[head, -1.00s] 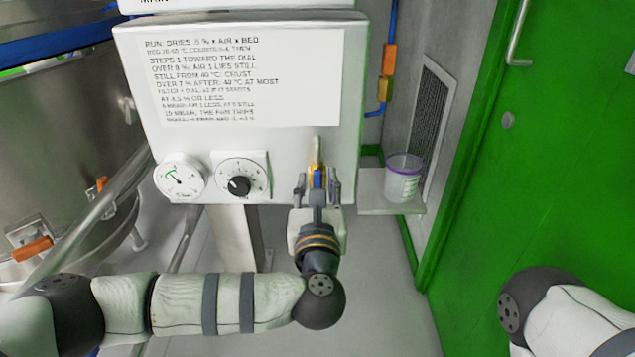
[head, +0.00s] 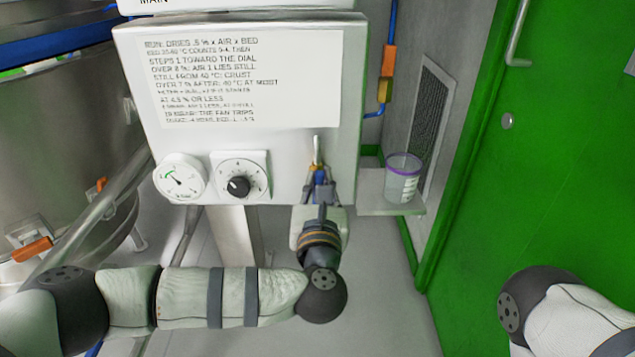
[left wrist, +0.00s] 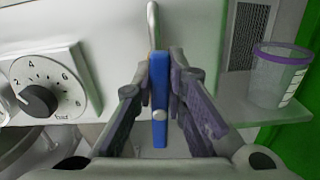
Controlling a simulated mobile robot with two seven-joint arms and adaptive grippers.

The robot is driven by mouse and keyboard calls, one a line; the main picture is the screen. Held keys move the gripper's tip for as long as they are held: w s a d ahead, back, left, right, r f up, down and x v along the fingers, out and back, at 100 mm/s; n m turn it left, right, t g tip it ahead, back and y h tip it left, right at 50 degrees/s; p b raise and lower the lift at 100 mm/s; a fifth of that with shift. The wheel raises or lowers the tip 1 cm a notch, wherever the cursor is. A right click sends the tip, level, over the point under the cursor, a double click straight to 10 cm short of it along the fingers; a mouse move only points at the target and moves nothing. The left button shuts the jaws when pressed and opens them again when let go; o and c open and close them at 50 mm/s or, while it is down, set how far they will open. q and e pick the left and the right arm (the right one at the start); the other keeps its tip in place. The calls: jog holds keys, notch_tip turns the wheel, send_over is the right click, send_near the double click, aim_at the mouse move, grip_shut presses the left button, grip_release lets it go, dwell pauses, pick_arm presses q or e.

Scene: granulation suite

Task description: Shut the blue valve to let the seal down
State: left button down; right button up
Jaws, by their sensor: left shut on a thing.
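The blue valve handle (left wrist: 159,97) stands upright between my left gripper's fingers in the left wrist view. It hangs below a pale pipe (left wrist: 152,25) on the front of the white panel. In the head view the blue handle (head: 319,176) shows small at the panel's lower right, with a brassy part beside it. My left gripper (head: 319,187) is shut on the handle; its fingers (left wrist: 160,90) flank it on both sides. My right gripper is out of view; only part of my right arm shows at the lower right.
The white panel (head: 300,60) carries a printed notice, a round gauge (head: 180,178) and a black dial (head: 238,186) left of the valve. A clear cup with a purple rim (head: 403,178) stands on a small shelf (head: 375,205) to the right. A green door (head: 540,170) stands further right.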

pick_arm(q)
jog(key=m, duration=0.3)
jog(key=shift+d, duration=0.35)
jog(key=shift+d+f+m+p, duration=0.25)
jog(key=shift+f+m+p, duration=0.2)
jog(key=shift+m, duration=1.85)
jog(key=shift+d+f+m+p, duration=0.3)
jog(key=shift+f+m+p, duration=0.15)
jog(key=shift+m, duration=1.85)
jog(key=shift+d+f+m+p, duration=0.25)
jog(key=shift+f+m+p, duration=0.2)
jog(key=shift+m, duration=1.85)
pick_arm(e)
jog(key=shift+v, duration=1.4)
pick_arm(q)
jog(key=shift+f, duration=0.1)
jog(key=c, duration=1.6)
grip_release()
jog(key=shift+s, duration=0.1)
